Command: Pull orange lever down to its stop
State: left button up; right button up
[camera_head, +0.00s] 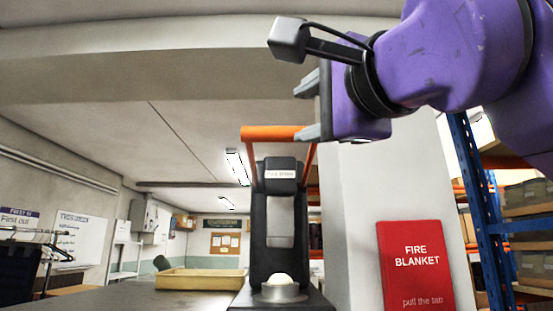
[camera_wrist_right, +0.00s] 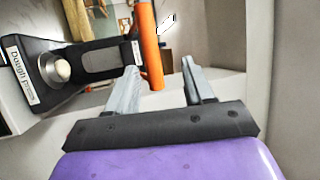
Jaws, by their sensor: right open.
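The orange lever (camera_head: 272,133) is a thick bar on two side arms, raised above the black press (camera_head: 279,225). My right gripper (camera_head: 309,108) is open at the bar's right end; its lower finger overlaps that end in the head view. In the right wrist view the orange bar (camera_wrist_right: 151,45) shows between the two open fingers (camera_wrist_right: 160,66), nearer the left one. I cannot tell whether they touch. A pale dough ball (camera_head: 280,279) sits in the round metal cup at the press's foot. My left gripper is not in view.
The press stands on a grey counter (camera_head: 95,298) with a yellow tray (camera_head: 200,279) to its left. A white pillar with a red fire blanket box (camera_head: 415,266) stands to the right, beside blue and orange shelving (camera_head: 470,200).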

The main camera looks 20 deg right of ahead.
aim_at(278, 137)
jog(key=p+x, duration=0.1)
jog(key=x, duration=0.2)
jog(key=p+x, duration=0.1)
jog(key=x, duration=0.3)
jog(key=f+p+x, duration=0.1)
jog(key=p+x, duration=0.1)
jog(key=x, duration=0.1)
jog(key=shift+w, duration=0.35)
jog(key=shift+w+f, duration=0.1)
jog(key=shift+w, duration=0.3)
pick_arm(q)
jog(key=r, duration=0.3)
jog(key=shift+w+r, duration=0.1)
jog(key=shift+w, duration=0.1)
pick_arm(e)
jog(key=shift+s, duration=0.1)
grip_shut()
